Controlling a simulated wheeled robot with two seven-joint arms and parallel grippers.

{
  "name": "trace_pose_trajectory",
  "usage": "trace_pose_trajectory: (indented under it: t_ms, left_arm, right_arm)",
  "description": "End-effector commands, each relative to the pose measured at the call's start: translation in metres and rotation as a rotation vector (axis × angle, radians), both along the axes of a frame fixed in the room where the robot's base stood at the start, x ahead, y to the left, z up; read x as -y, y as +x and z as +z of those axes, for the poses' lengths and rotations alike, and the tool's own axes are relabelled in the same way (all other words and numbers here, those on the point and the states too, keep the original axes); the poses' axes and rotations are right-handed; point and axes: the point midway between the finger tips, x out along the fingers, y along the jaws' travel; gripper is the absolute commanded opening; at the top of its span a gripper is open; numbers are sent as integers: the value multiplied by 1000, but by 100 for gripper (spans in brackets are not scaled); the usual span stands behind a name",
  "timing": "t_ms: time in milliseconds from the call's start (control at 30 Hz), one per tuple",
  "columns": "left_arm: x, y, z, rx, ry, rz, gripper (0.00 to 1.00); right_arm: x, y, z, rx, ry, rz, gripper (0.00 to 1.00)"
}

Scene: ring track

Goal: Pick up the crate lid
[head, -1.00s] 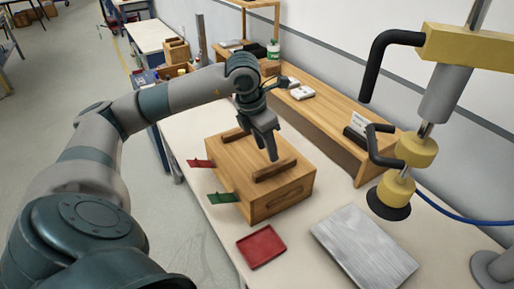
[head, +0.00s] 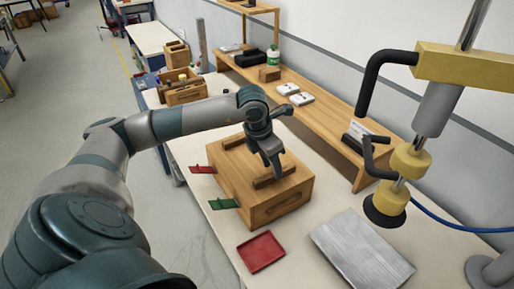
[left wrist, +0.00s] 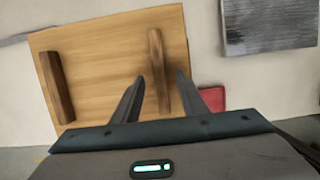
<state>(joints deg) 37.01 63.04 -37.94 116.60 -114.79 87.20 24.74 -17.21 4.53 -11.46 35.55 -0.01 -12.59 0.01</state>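The wooden crate (head: 276,210) stands on the pale table, with its flat lid (head: 228,166) on top. Two dark wooden bars are fixed across the lid: a far bar (head: 234,141) and a near bar (head: 274,177). My left gripper (head: 276,172) points down at the near bar. In the left wrist view the left gripper (left wrist: 160,92) is open, with one finger on each side of the near bar (left wrist: 159,65); I cannot tell whether they touch it. The far bar (left wrist: 56,86) is clear of it. My right gripper is not in view.
A red tray (head: 261,252) and a grey metal plate (head: 362,250) lie in front of the crate. Red (head: 202,170) and green (head: 223,204) tabs stick out at its left. A yellow-and-grey stand with black handles (head: 409,160) rises at the right. A wooden shelf (head: 330,125) runs behind.

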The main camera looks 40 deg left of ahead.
Motion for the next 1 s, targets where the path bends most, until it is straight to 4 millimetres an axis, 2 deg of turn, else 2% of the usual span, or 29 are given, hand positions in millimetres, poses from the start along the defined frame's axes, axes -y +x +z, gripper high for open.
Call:
trace_pose_trajectory:
  t_ms: [67, 300, 767, 900, 933, 1000]
  left_arm:
    - [2, 4, -5, -4, -2, 0, 39]
    - [2, 9, -25, 0, 0, 0, 39]
    - [2, 9, -26, 0, 0, 0, 39]
    - [2, 9, -26, 0, 0, 0, 6]
    - [2, 9, -26, 0, 0, 0, 0]
    - [2, 9, -26, 0, 0, 0, 0]
  right_arm:
    - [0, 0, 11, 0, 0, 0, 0]
    - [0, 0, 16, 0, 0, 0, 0]
    - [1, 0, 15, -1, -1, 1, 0]
    - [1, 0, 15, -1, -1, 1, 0]
    - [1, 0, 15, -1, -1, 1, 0]
    - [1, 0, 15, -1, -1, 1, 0]
